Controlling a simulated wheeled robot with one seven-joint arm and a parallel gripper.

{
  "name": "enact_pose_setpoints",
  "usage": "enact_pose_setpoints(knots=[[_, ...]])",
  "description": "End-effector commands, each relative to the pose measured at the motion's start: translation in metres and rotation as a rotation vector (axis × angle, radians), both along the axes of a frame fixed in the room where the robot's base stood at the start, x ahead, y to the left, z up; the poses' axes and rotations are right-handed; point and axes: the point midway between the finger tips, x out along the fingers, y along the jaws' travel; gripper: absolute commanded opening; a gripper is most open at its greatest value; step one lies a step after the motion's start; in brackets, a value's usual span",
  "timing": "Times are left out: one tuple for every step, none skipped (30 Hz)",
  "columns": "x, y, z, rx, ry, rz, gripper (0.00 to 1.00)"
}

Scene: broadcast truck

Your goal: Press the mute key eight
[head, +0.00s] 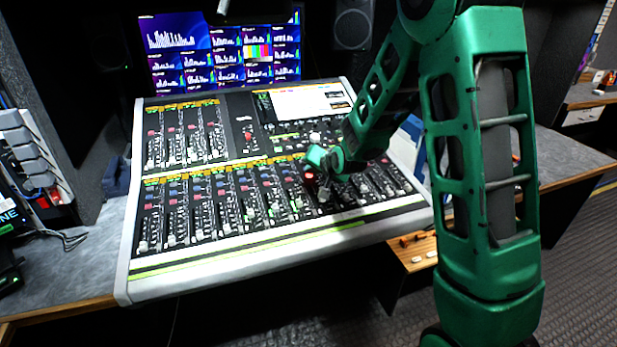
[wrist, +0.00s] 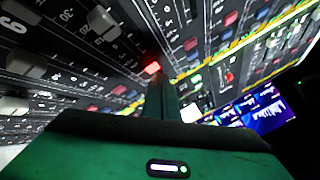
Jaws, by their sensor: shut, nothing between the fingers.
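The mixing console (head: 280,235) stands ahead with rows of channel strips, faders and small red and blue keys. My gripper (head: 309,177) is over the right half of its lower bank, pointing down, with its fingers shut and empty. In the wrist view the closed fingers (wrist: 161,84) reach in among the keys. A key glowing red (wrist: 152,68) is right at the fingertips; I cannot tell whether they touch it. A red glow also shows by the gripper in the head view. No number for this key is readable, so I cannot confirm it is mute key eight.
Light grey fader caps (wrist: 103,22) stand up from the panel near the fingers in the wrist view. Lit monitors (head: 220,50) and a dark speaker (head: 353,24) are behind the console. A grey side desk (head: 70,265) is at left, and a wooden-edged shelf (head: 412,250) is below right.

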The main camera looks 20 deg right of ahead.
Motion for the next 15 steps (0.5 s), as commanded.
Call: enact_pose_setpoints(knots=[[0.0,0.0,0.003,0.0,-0.002,-0.001,0.0],[0.0,0.0,0.005,0.0,-0.002,-0.001,0.0],[0.0,0.0,0.007,0.0,-0.002,-0.001,0.0],[-0.001,0.0,0.008,0.0,-0.002,-0.001,0.0],[-0.001,0.0,0.009,0.0,-0.001,0.0,0.0],[-0.001,0.0,0.011,0.0,-0.001,0.0,0.0],[-0.002,0.0,0.012,0.0,-0.001,0.0,0.0],[-0.002,0.0,0.013,0.0,-0.001,0.0,0.0],[-0.002,0.0,0.013,0.0,-0.001,-0.001,0.0],[-0.002,0.0,0.013,0.0,-0.001,-0.001,0.0],[-0.002,0.0,0.013,0.0,0.0,0.0,0.0],[-0.002,0.0,0.013,0.0,0.0,0.0,0.0],[-0.002,0.0,0.013,0.0,0.0,0.0,0.0],[-0.002,0.0,0.013,0.0,0.0,0.0,0.0],[-0.002,0.0,0.013,0.0,0.0,0.0,0.0]])
